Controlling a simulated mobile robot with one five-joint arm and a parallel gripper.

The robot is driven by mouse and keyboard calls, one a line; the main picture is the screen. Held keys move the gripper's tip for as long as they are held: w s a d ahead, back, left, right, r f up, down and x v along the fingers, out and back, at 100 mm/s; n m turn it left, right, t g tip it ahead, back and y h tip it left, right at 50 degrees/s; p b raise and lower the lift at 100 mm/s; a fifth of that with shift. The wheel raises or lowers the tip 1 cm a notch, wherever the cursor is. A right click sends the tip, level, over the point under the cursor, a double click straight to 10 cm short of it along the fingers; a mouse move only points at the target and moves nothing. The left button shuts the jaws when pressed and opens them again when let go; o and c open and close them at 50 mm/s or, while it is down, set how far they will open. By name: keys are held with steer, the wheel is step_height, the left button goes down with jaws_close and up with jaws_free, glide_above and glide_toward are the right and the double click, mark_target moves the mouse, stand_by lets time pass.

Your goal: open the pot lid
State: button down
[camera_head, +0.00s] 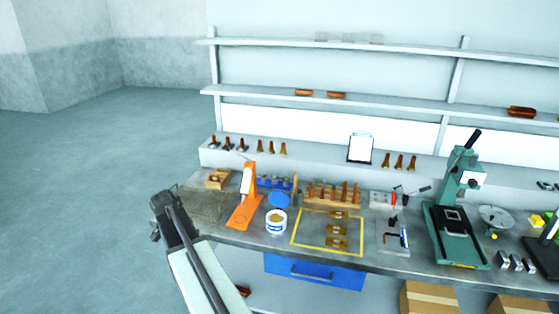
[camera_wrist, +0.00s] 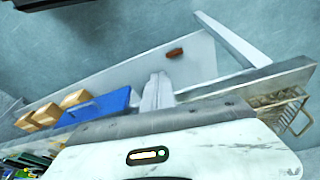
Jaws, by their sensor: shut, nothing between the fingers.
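The pot (camera_head: 276,223) is a small white tub with a blue label, upright on the workbench left of the yellow-framed mat. Its blue lid (camera_head: 279,200) stands raised at the pot's back rim, and a tan interior shows below it. My gripper (camera_head: 156,208) is shut and empty at the dark far end of my arm, off the bench's left end, well left of the pot. Neither pot nor lid can be made out in the wrist view.
An orange stand (camera_head: 243,207) is just left of the pot. A wire mesh (camera_head: 203,205) lies at the bench's left end. The yellow-framed mat (camera_head: 300,241) and a green press (camera_head: 455,225) are to the right. Open floor (camera_head: 80,190) lies left.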

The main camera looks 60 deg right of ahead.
steer(key=s+d+r+m+g+h+p, duration=0.1)
steer(key=s+d+r+m+p, duration=0.1)
steer(key=d+r+m+p, duration=0.5)
steer(key=s+d+r+m, duration=0.15)
steer(key=d+r, duration=0.45)
steer(key=d, duration=0.6)
step_height(320, 180, up, 5)
steer(key=m+g+h+p, duration=0.1)
steer(key=m+p, duration=0.4)
steer(key=m, duration=0.2)
glide_above(280, 197)
steer(key=w+a, duration=0.3)
steer(key=w, duration=0.1)
steer(key=b+x, duration=0.9)
steer(key=x, duration=0.1)
steer(key=shift+s, duration=0.25)
steer(key=shift+n, duration=0.25)
